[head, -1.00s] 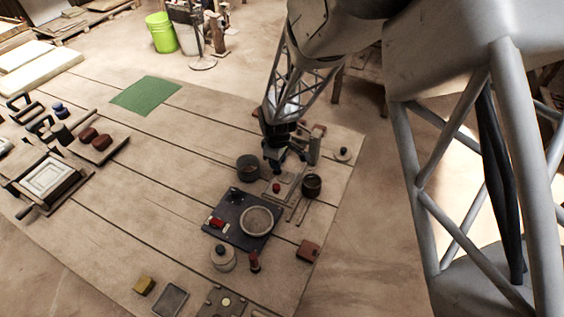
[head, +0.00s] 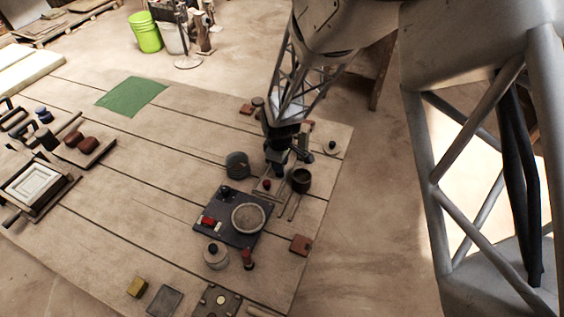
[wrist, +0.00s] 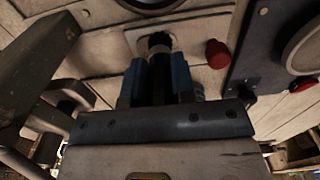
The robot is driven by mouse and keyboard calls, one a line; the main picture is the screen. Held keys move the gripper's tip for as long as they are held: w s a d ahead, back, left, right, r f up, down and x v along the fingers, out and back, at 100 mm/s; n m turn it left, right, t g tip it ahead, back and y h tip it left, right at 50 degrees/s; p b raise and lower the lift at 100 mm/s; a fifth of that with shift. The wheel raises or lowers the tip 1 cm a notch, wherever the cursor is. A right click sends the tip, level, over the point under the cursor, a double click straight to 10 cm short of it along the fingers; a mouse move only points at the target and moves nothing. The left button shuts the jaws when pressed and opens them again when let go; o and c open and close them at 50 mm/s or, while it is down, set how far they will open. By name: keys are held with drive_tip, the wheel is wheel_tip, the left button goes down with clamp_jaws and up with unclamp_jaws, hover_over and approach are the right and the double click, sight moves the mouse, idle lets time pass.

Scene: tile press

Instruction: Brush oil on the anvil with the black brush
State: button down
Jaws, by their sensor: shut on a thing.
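My gripper (head: 278,168) is low over a small pale rack (head: 263,193) in the head view. In the wrist view its blue fingers (wrist: 160,75) are shut on a dark upright handle (wrist: 158,45), which looks like the black brush. Its bristles are hidden, and I cannot tell whether it still rests in the rack. A red-knobbed thing (head: 267,184) stands beside it on the rack and shows in the wrist view (wrist: 217,53). The anvil is probably the pale round disc (head: 250,218) on the dark board (head: 222,233), apart from my gripper.
A dark round pot (head: 301,181) stands close right of my gripper, and a grey pot (head: 237,165) to its left. A lidded jar (head: 216,258) and a red-topped stamp (head: 248,260) stand in front of the board.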

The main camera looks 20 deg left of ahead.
drive_tip(key=shift+a+f, duration=0.15)
drive_tip(key=shift+a, duration=2.5)
drive_tip(key=shift+d, duration=3.4)
wheel_tip(320, 180, up, 8)
drive_tip(key=shift+a, duration=0.1)
drive_tip(key=shift+w, duration=0.45)
